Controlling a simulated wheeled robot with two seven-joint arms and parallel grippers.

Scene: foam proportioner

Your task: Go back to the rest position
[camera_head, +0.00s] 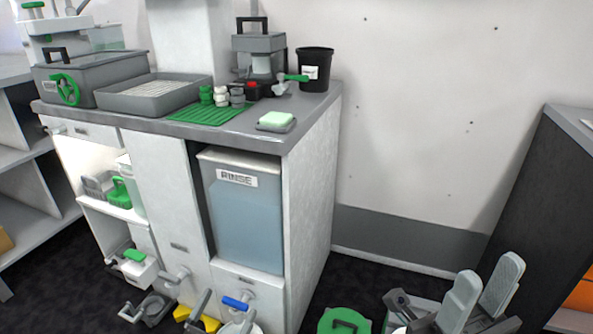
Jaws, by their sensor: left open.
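My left gripper (224,308) is at the bottom edge, left of centre, low in front of the cabinet. Its slim dark fingers look apart, with nothing seen between them, though floor items behind make its outline hard to read. My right gripper (486,280) is at the bottom right. Its two light grey finger pads point up, with a clear gap and nothing held between them. It is well away from the cabinet. Most of both arms is out of the picture.
A white cabinet (318,190) has a grey top carrying a tray (112,98), a black bucket (315,72) and a green sponge (276,119). A RINSE tank (240,215) sits in its bay. A green lid (343,322) lies low between my grippers. A dark cabinet (540,210) stands right.

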